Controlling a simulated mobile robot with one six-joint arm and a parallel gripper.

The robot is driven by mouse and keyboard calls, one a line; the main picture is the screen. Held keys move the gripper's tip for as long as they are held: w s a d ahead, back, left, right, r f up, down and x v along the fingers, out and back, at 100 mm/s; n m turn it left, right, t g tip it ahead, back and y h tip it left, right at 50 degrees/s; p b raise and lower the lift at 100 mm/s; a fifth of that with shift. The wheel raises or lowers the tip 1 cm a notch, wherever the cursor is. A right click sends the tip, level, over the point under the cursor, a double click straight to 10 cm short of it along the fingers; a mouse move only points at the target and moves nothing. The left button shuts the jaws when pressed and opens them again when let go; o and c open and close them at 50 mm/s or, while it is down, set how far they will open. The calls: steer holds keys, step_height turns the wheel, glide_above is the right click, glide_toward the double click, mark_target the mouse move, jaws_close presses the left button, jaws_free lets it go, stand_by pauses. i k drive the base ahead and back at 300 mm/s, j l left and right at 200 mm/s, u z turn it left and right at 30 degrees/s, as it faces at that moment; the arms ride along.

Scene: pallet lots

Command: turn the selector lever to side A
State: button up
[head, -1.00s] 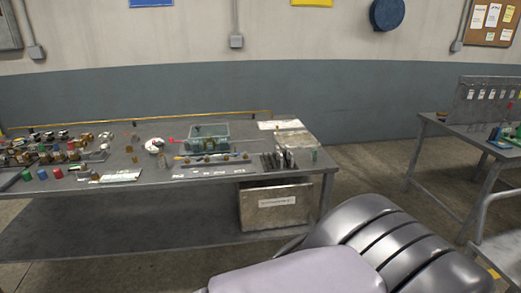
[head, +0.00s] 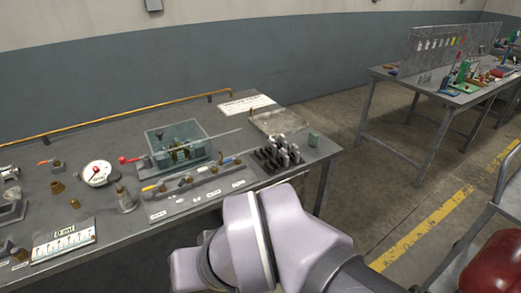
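The grey workbench (head: 110,135) carries several valves and levers. A red-handled lever (head: 130,159) sticks out to the left of a clear greenish box (head: 178,145), with a thin rod reaching out on its right. In front is a strip of fittings (head: 190,182) with small yellow and blue handles and white labels. Another red-handled valve (head: 47,162) is at the left. I cannot tell which of these is the selector lever, and no side A mark is readable. My arm (head: 245,240) covers the bench's front edge; my gripper is not in view.
A round white gauge (head: 97,173) and a white scale plate (head: 63,241) stand on the left part of the bench. Dark upright pieces (head: 275,155) crowd its right end. A second table (head: 440,90) stands at the right, with open floor between.

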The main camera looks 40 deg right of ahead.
mark_target(188, 174)
steer(key=i+z, duration=0.1)
steer(key=z, duration=0.2)
steer(key=i, duration=0.9)
